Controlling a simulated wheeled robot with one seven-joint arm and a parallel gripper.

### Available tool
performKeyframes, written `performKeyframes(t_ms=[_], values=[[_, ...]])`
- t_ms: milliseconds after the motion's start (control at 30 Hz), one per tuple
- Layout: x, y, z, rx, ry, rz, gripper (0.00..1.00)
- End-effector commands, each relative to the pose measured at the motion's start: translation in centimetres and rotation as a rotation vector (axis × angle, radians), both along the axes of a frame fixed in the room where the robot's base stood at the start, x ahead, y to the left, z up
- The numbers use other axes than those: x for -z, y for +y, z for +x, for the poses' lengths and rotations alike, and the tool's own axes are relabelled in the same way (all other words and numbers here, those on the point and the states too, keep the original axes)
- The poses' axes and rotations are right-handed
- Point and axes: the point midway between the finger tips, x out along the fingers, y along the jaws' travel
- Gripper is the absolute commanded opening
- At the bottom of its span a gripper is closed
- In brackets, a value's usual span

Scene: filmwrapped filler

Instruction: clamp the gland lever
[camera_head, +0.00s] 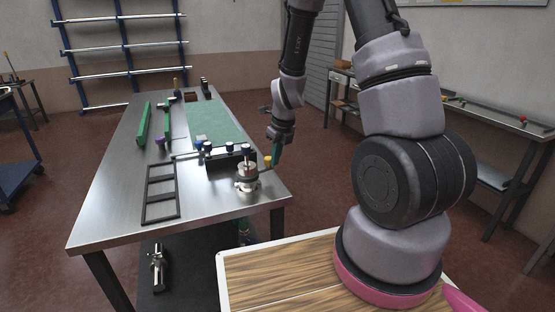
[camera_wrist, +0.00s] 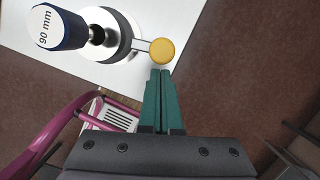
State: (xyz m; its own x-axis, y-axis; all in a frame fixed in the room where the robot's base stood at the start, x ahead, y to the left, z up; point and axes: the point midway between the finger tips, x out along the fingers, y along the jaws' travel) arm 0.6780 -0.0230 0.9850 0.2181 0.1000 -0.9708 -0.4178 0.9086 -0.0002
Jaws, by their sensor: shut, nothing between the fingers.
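The gland lever is a thin metal arm with a round yellow knob (camera_wrist: 162,50), sticking out from a round metal gland body (camera_wrist: 108,38) in the wrist view. A dark blue cap marked "90 mm" (camera_wrist: 58,27) tops a stem on that body. In the head view the gland body (camera_head: 247,180) stands near the table's front right corner, with the yellow knob (camera_head: 267,162) at its right. My gripper (camera_wrist: 160,72) has its green fingers shut and empty. Its tips lie just below the knob in the wrist view; whether they touch it I cannot tell.
The steel table (camera_head: 120,215) carries a black rack (camera_head: 230,160) with several capped pieces, a black open frame (camera_head: 161,193), a green mat (camera_head: 210,122) and a green bar (camera_head: 144,125). The table's front left is clear. A bench (camera_head: 480,125) stands at the right.

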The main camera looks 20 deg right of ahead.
Motion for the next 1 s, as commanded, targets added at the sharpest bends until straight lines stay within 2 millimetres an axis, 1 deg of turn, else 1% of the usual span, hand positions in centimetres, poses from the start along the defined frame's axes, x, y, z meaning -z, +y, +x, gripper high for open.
performKeyframes(t_ms=[267,833,1000], values=[[0.0,0.0,0.1,-0.008,0.000,0.000,0.00],[0.0,-0.1,1.0,-0.108,-0.001,0.000,0.00],[0.0,-0.1,1.6,-0.168,-0.001,0.000,0.00]])
